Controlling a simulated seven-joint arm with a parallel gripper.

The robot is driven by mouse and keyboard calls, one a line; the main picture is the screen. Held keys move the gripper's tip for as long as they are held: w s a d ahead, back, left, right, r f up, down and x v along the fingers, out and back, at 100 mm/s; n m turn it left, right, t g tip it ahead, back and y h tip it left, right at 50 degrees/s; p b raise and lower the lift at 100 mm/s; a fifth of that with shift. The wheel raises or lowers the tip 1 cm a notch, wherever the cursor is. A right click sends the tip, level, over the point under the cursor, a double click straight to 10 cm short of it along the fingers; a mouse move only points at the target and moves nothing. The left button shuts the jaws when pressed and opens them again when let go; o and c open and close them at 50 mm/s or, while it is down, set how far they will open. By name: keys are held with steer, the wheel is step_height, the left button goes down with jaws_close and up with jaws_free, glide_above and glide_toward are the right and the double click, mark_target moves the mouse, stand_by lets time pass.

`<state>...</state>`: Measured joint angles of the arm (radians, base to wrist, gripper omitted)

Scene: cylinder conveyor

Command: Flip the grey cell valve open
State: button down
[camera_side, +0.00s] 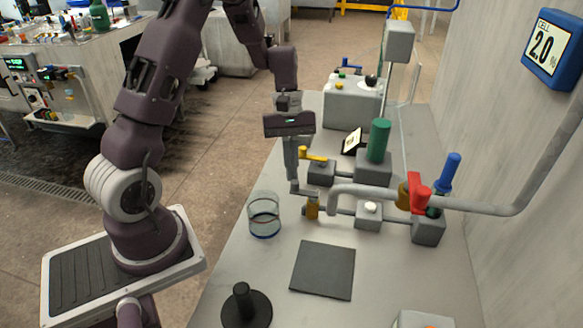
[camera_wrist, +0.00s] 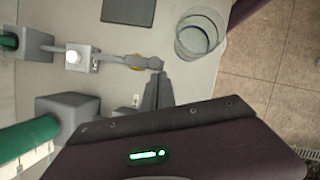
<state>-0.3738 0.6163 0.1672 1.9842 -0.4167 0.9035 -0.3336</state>
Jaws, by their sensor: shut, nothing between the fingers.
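The grey cell valve appears to be the small brass body with a grey lever (camera_side: 312,207) at the left end of the thin pipe run on the bench. In the wrist view, its grey lever (camera_wrist: 148,62) extends right from the brass part, which is mostly hidden beneath it. My gripper (camera_side: 294,187) points down at the lever's free end, its fingers shut and empty. In the wrist view, the fingertips (camera_wrist: 157,78) are right beside the lever's rounded end. I cannot tell whether they touch it.
A glass beaker (camera_side: 264,217) stands left of the valve, and a dark square mat (camera_side: 323,270) lies in front. A yellow lever (camera_side: 312,155), green cylinder (camera_side: 379,140), white-button block (camera_side: 369,215), and red handle (camera_side: 418,193) stand nearby. A wall display (camera_side: 546,45) reads "CELL 2.0 %".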

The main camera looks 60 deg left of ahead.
steer(key=shift+s+d+n, duration=0.1)
steer(key=shift+s+n, duration=0.25)
steer(key=shift+n, duration=0.25)
steer(key=shift+s+d+n+t, duration=0.8)
steer(key=shift+s+d+n, duration=0.75)
steer(key=shift+n, duration=0.25)
steer(key=v, duration=0.7)
steer(key=shift+s, duration=0.1)
